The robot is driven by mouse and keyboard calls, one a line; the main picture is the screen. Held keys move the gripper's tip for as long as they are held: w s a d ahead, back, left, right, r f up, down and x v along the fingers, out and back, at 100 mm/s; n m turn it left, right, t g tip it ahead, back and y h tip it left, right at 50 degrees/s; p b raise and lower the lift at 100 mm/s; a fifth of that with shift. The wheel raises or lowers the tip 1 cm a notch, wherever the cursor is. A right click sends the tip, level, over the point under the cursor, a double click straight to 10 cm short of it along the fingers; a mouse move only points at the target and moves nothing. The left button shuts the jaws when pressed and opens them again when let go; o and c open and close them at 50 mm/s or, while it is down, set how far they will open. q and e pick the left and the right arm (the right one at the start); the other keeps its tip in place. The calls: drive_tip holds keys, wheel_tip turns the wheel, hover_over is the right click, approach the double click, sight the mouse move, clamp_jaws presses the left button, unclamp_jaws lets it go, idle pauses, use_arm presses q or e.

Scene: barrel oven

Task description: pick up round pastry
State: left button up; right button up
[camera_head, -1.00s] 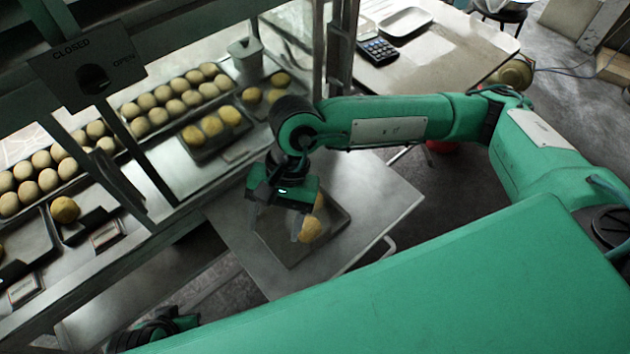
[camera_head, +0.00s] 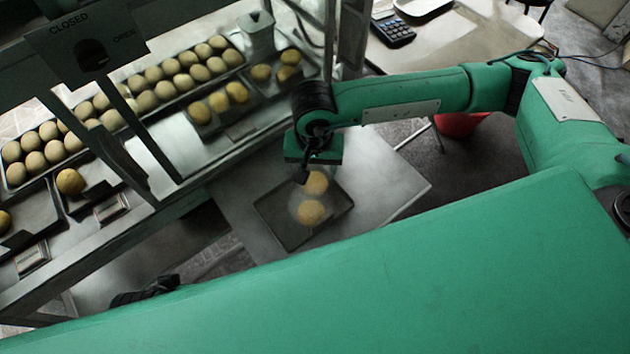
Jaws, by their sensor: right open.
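Two round golden pastries lie on a dark square tray (camera_head: 275,225) on a metal table: a far one (camera_head: 315,183) and a near one (camera_head: 310,213). My right gripper (camera_head: 303,174) is just above the tray's far side, beside the far pastry, and is open. Its dark finger shows close to that pastry; contact cannot be told. More round pastries sit in the display case, such as a single one (camera_head: 71,182) on a tray at the left. A dark part of my left arm (camera_head: 145,290) shows at the bottom left; its fingers cannot be made out.
The case holds a long tray of paler buns (camera_head: 150,100) and small trays of yellow pastries (camera_head: 218,100). Its frame and the closed/open sign (camera_head: 85,45) stand at the left. A calculator (camera_head: 393,29) lies on a table behind. The metal table (camera_head: 385,185) has free room to the right.

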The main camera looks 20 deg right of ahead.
sight(315, 180)
wheel_tip(315, 180, down, 5)
drive_tip(key=shift+w+d+f, duration=0.1)
drive_tip(key=shift+d, duration=0.05)
drive_tip(key=c, duration=0.6)
drive_tip(key=shift+c, duration=0.2)
drive_tip(key=shift+r, duration=0.2)
